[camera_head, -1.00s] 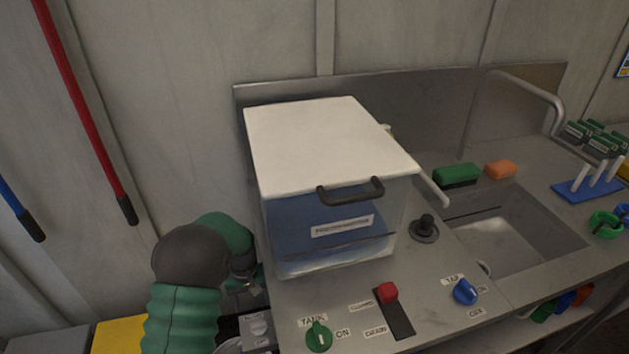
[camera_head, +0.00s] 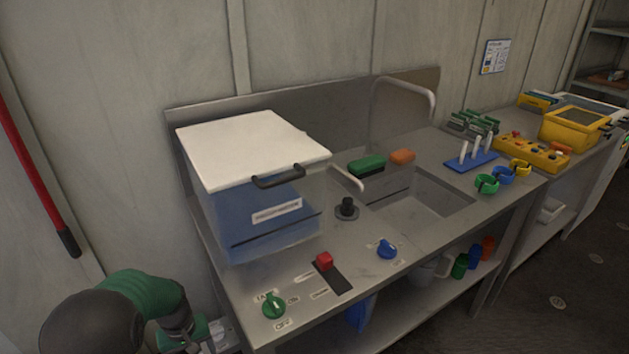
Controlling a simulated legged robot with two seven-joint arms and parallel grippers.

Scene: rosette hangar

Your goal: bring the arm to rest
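My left arm, dark with a green sleeve, comes in at the bottom left of the head view. My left gripper (camera_head: 195,338) is at the bottom edge beside the left end of the steel bench (camera_head: 335,252). It is small, dark and partly cut off, so its fingers do not show clearly. My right arm and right gripper are not in view.
A tank with a white lid (camera_head: 252,148) stands on the bench. In front are a green knob (camera_head: 273,305), a red switch (camera_head: 324,262) and a blue knob (camera_head: 387,249). A sink (camera_head: 418,200) lies right. Open floor (camera_head: 560,285) shows at lower right.

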